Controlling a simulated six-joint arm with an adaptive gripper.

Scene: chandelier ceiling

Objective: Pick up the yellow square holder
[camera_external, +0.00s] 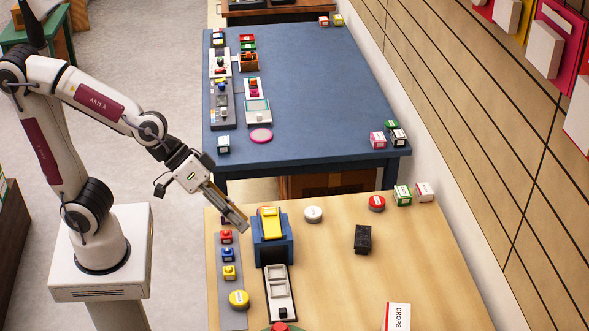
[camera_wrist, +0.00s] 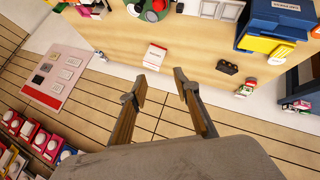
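The yellow square holder (camera_external: 270,223) looks like a yellow piece set in the top of a blue box (camera_external: 272,252) near the left side of the wooden table. In the wrist view the yellow piece (camera_wrist: 266,45) shows at the upper right on the blue box (camera_wrist: 283,22). My gripper (camera_external: 240,222) is just left of the blue box in the external view, apart from the yellow piece as far as I can tell. In the wrist view my gripper (camera_wrist: 160,85) has its two fingers spread, with nothing between them.
A grey strip with red, blue and yellow buttons (camera_external: 229,272) lies left of the box. A white tray (camera_external: 279,290) stands in front. A black block (camera_external: 362,239) and white puck (camera_external: 313,214) lie right. The wooden table (camera_external: 340,280) has clear room mid-right.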

